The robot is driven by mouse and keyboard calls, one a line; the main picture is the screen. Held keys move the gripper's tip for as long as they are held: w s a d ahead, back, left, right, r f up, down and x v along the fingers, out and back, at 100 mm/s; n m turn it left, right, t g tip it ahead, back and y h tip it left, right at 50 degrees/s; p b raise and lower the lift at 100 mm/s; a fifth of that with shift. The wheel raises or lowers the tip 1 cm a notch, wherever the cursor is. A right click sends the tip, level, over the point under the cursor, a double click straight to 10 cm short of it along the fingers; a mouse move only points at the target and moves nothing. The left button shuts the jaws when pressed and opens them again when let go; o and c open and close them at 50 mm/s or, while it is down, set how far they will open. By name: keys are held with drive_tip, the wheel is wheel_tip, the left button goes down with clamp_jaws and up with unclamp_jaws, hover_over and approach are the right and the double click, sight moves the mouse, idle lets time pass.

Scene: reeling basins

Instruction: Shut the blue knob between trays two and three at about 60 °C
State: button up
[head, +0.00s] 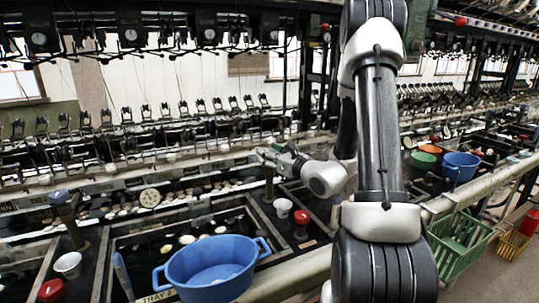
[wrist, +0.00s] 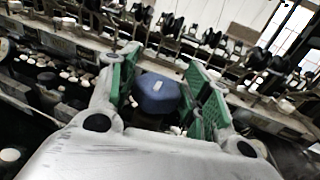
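In the wrist view a blue knob (wrist: 158,92) with a pale mark on its top sits between the two green-padded fingers of my gripper (wrist: 165,88). The fingers are spread, one on each side of it; I cannot tell whether either pad touches it. In the head view my gripper (head: 281,157) is over a dark post at the basin's far right corner, and hides the knob there. Another blue knob (head: 60,197) stands on a post at the left. A round dial (head: 149,198) is on the rail behind the basin; its reading is too small to tell.
A blue tub (head: 212,268) stands at the front of the basin, by a partly hidden tray label. A pale pipe runs along the front; green (head: 458,240) and yellow crates are at right.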

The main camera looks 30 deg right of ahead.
drive_tip(key=shift+o, duration=0.2)
drive_tip(key=v, duration=0.7)
drive_tip(key=shift+s, duration=0.25)
drive_tip(key=shift+d, duration=0.15)
